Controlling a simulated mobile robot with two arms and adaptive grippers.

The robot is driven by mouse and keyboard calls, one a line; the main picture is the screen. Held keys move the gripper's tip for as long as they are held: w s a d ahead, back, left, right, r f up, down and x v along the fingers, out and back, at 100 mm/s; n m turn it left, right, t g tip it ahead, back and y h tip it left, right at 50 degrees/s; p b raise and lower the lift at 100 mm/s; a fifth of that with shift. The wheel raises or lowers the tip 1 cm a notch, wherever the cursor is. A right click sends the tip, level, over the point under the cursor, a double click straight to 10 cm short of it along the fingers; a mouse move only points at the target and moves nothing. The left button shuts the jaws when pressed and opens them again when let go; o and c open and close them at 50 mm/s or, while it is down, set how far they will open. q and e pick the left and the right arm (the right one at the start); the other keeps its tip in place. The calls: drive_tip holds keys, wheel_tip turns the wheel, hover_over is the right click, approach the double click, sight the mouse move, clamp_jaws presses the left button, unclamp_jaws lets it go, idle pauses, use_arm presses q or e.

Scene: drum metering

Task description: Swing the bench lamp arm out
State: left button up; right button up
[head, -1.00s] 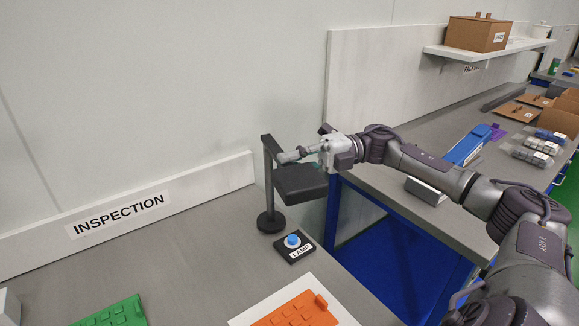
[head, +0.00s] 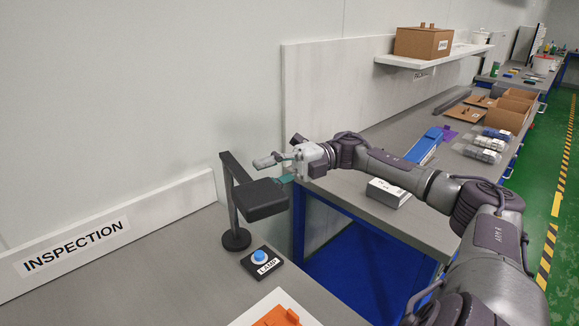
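The bench lamp is black, with a round base (head: 236,239), a thin upright post and a short arm (head: 238,170) ending in a flat, boxy lamp head (head: 264,200). It stands at the back right corner of the inspection bench. Its head reaches right and forward from the post, near the bench's right edge. My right gripper (head: 276,168) points left, just above and behind the lamp head. It overlaps the head in the picture; I cannot tell whether they touch. Its finger opening is unclear. My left gripper is not in view.
A blue button on a black LAMP box (head: 261,260) sits in front of the lamp base. An orange tray (head: 278,317) lies at the bottom edge. Past a gap, a second bench (head: 340,198) holds a grey block and a blue item. A shelf (head: 432,57) carries a cardboard box.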

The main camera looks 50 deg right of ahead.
drive_tip(key=v, duration=0.8)
drive_tip(key=shift+d, duration=0.15)
drive_tip(key=shift+s, duration=0.1)
